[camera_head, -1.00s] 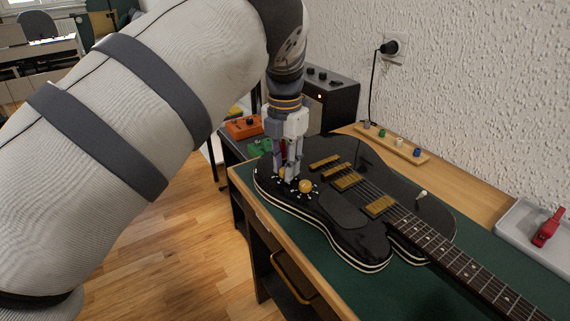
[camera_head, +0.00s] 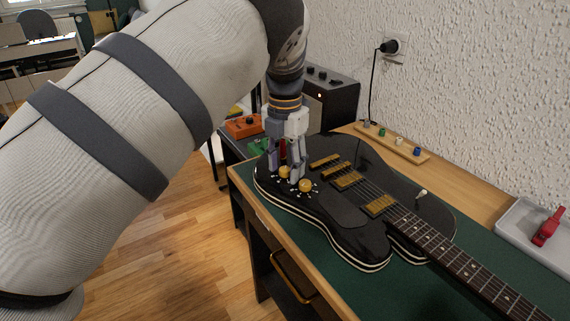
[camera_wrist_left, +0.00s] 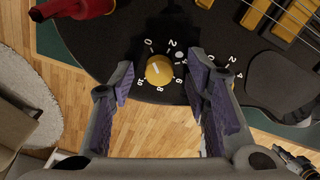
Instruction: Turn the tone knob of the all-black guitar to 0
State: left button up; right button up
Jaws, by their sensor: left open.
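The all-black guitar (camera_head: 345,205) lies on a green mat, its gold knobs toward the near-left end of the body. My left gripper (camera_head: 284,168) points down over these knobs, open. In the left wrist view its fingers (camera_wrist_left: 161,80) stand apart on either side of one gold knob (camera_wrist_left: 159,70), with visible gaps to it. A white scale from 0 to 10 surrounds this knob; its pointer is too small to read surely. A second scale (camera_wrist_left: 228,60) is partly hidden by the right-hand finger. The other gold knob (camera_head: 305,186) shows beside the gripper. My right gripper is not in view.
A black amplifier (camera_head: 333,97) and an orange pedal (camera_head: 243,127) stand behind the guitar. A wooden strip with coloured knobs (camera_head: 396,143) lies by the wall. A grey tray (camera_head: 517,236) holds a red item (camera_head: 548,228). A red object (camera_wrist_left: 78,8) edges the wrist view.

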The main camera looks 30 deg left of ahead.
aim_at(285, 169)
pick_arm(q)
notch_tip(285, 169, up, 12)
dwell(0.3)
